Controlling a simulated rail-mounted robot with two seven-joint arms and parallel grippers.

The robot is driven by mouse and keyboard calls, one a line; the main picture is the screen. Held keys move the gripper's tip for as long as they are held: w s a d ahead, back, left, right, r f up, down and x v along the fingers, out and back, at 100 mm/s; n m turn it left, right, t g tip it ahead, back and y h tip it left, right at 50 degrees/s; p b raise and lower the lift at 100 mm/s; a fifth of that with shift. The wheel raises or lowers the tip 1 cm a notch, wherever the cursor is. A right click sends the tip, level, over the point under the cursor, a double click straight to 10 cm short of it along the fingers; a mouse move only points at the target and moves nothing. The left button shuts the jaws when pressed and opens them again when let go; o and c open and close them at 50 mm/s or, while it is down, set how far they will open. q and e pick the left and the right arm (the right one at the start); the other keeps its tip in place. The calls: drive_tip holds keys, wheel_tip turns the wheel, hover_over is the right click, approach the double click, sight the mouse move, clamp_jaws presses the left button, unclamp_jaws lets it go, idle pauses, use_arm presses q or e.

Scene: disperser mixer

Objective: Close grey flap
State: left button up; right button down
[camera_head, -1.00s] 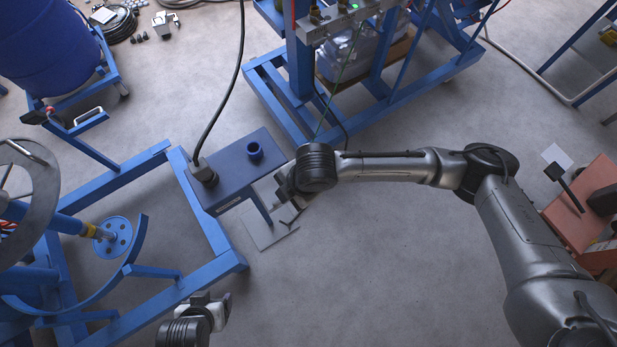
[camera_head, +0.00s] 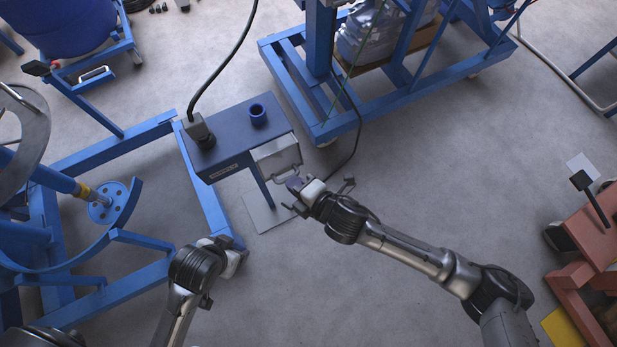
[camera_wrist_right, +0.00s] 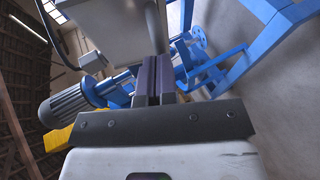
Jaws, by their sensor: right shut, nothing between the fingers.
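The grey flap (camera_head: 275,153) is a light grey panel with a metal handle at the right end of the blue box (camera_head: 235,135). I cannot tell from the head view how far it stands open. My right gripper (camera_head: 293,185), with purple fingers, is just below and right of the flap, beside its handle; contact is unclear. In the right wrist view the shut, empty fingers (camera_wrist_right: 153,78) point toward a large grey panel (camera_wrist_right: 115,22), likely the flap. My left gripper (camera_head: 236,258) is low near the blue frame's corner; its fingers are not clear.
The box stands on a post with a flat floor plate (camera_head: 255,218). A blue frame (camera_head: 205,195) lies left of it and a wheeled blue frame (camera_head: 400,105) behind right. A black cable (camera_head: 228,60) rises from the box. The floor at lower centre is clear.

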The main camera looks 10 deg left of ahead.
drive_tip(key=shift+w+a+f+n+t+y+b, duration=0.15)
drive_tip(key=shift+a+f+t+y+b, duration=0.15)
drive_tip(key=shift+f+b, duration=0.3)
drive_tip(key=shift+w+a+f+n+t+y+b, duration=0.15)
drive_tip(key=shift+f+t+y+b, duration=0.2)
drive_tip(key=shift+b, duration=0.35)
drive_tip(key=shift+w+a+f+n+t+y+b, duration=0.1)
drive_tip(key=shift+w+f+t+y+b, duration=0.05)
drive_tip(key=shift+f+y+b, duration=0.45)
drive_tip(key=shift+r, duration=0.1)
